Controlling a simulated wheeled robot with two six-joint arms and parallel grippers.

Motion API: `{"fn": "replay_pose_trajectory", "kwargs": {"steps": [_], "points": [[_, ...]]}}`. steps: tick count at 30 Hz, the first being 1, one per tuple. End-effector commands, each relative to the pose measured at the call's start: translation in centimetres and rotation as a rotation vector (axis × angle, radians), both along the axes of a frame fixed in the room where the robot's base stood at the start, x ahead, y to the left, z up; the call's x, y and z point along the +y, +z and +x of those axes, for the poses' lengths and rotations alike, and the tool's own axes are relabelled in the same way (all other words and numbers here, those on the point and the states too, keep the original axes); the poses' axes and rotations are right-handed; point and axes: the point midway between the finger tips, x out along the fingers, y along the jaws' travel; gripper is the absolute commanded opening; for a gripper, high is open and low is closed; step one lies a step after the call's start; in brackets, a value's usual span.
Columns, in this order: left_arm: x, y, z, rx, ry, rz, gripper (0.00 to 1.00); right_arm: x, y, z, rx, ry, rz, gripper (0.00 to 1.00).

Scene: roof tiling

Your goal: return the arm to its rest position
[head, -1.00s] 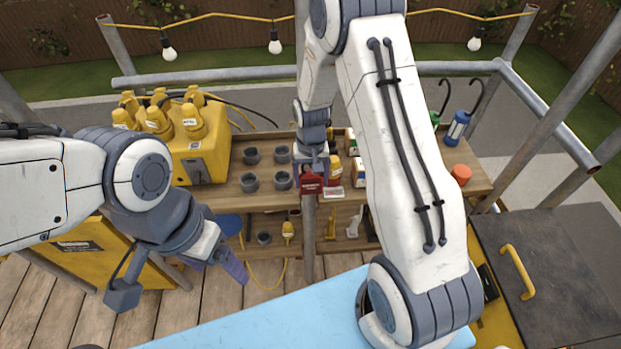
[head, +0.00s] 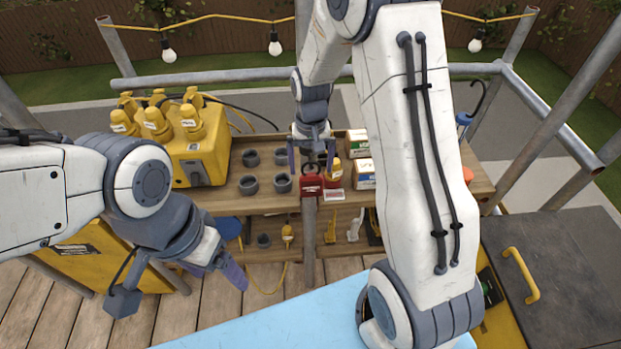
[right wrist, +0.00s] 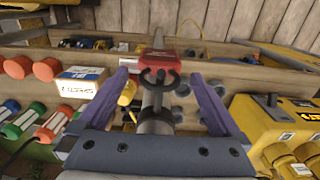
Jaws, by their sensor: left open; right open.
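My right arm reaches forward across the head view to the wooden shelf. Its gripper (head: 311,158) is open just above a red block-like item (head: 312,185) at the shelf's front edge. In the right wrist view the two purple fingers (right wrist: 165,95) are spread wide, with the red item (right wrist: 160,62) beyond and between them and a dark two-pronged part in front of it. Nothing is visibly gripped. My left gripper (head: 222,268) hangs at the left, over the deck and in front of the shelf, pointing down and apart from everything; its fingers partly overlap in this view.
The wooden shelf (head: 235,190) holds several grey cups (head: 249,184), white boxes (head: 363,170) and a yellow charger station (head: 200,155) with batteries. A light blue surface (head: 270,320) lies in front. A dark-lidded box (head: 560,270) stands at right. Metal rails surround the area.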

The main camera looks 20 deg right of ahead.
Motion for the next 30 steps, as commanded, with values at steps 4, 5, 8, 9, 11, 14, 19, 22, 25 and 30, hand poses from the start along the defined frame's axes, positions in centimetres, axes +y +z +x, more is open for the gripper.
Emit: {"fn": "replay_pose_trajectory", "kwargs": {"steps": [4, 5, 8, 9, 11, 14, 19, 22, 25, 30], "points": [[0.0, -0.8, 0.0, 0.000, 0.000, 0.000, 0.79, 0.0, 2.5, 0.1, -0.004, 0.000, 0.000, 1.00], [0.0, -0.8, 0.0, 0.000, 0.000, 0.000, 0.79, 0.0, 2.9, 0.1, -0.004, 0.000, 0.000, 1.00], [0.0, -0.9, 0.0, 0.000, -0.001, 0.000, 0.79, 0.0, 3.8, 0.1, -0.003, 0.000, 0.000, 1.00], [0.0, -1.0, 0.0, 0.000, -0.001, 0.000, 0.79, 0.0, 4.0, 0.1, -0.002, 0.000, -0.001, 1.00], [0.0, -1.0, 0.0, 0.000, -0.001, 0.000, 0.79, 0.0, 4.2, 0.0, 0.001, 0.000, 0.000, 1.00], [0.0, -0.9, 0.0, 0.000, -0.001, 0.000, 0.79, 0.0, 4.4, 0.0, 0.001, 0.001, 0.000, 1.00], [0.0, -1.3, 0.0, 0.000, -0.001, 0.000, 0.79, 2.7, 5.4, -1.5, -0.009, 0.081, 0.006, 1.00], [0.0, -1.9, 0.0, 0.000, -0.001, 0.000, 0.79, 6.7, 6.9, -4.7, -0.021, 0.218, 0.016, 1.00], [0.0, -2.5, 0.0, 0.000, -0.001, 0.000, 0.79, 10.8, 8.4, -10.0, -0.032, 0.407, 0.032, 1.00], [0.0, -3.4, 0.0, 0.000, -0.002, 0.000, 0.79, 14.3, 9.2, -18.8, -0.046, 0.694, 0.060, 1.00]]}}
